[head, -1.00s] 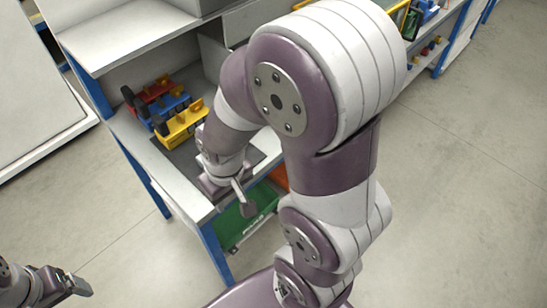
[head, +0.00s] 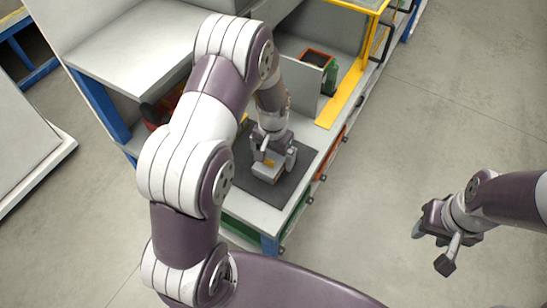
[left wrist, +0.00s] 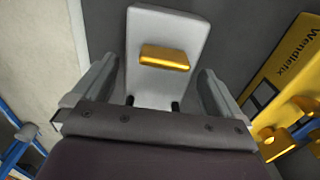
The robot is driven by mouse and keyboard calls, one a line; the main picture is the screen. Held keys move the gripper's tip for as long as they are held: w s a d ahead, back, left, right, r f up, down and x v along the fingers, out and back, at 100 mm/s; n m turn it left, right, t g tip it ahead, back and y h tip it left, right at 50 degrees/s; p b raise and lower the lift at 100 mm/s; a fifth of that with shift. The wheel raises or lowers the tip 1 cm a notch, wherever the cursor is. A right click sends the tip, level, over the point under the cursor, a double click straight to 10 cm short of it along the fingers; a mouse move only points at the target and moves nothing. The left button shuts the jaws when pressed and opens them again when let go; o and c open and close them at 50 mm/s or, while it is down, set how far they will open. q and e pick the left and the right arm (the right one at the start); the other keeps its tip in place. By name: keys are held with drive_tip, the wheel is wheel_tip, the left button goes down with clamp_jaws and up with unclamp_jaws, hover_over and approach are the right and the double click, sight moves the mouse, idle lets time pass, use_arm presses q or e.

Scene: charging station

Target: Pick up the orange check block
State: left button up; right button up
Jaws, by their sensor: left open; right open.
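A pale grey-white block with an orange-yellow bar (left wrist: 165,57) on its face shows in the left wrist view; I take it for the orange check block (left wrist: 150,22). In the head view the block (head: 264,174) is at the dark mat on the worktop, directly under my left gripper (head: 274,160). In the left wrist view the fingers of my left gripper (left wrist: 165,95) are open, one on each side of the block's near part. I cannot tell whether they touch it. My right gripper (head: 419,229) is open, over the bare floor at the right.
The dark mat (head: 280,200) lies near the worktop's front. A grey divider (head: 300,90) and yellow frame (head: 345,95) stand behind. My left arm hides the worktop's left part.

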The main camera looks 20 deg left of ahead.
use_arm(q)
drive_tip(key=shift+d+f, duration=0.25)
drive_tip(key=shift+f, duration=0.3)
drive_tip(key=shift+a, duration=0.2)
drive_tip(key=c, duration=0.7)
drive_tip(key=shift+d, duration=0.1)
drive_tip(key=c, duration=0.4)
drive_tip(key=shift+c, duration=0.2)
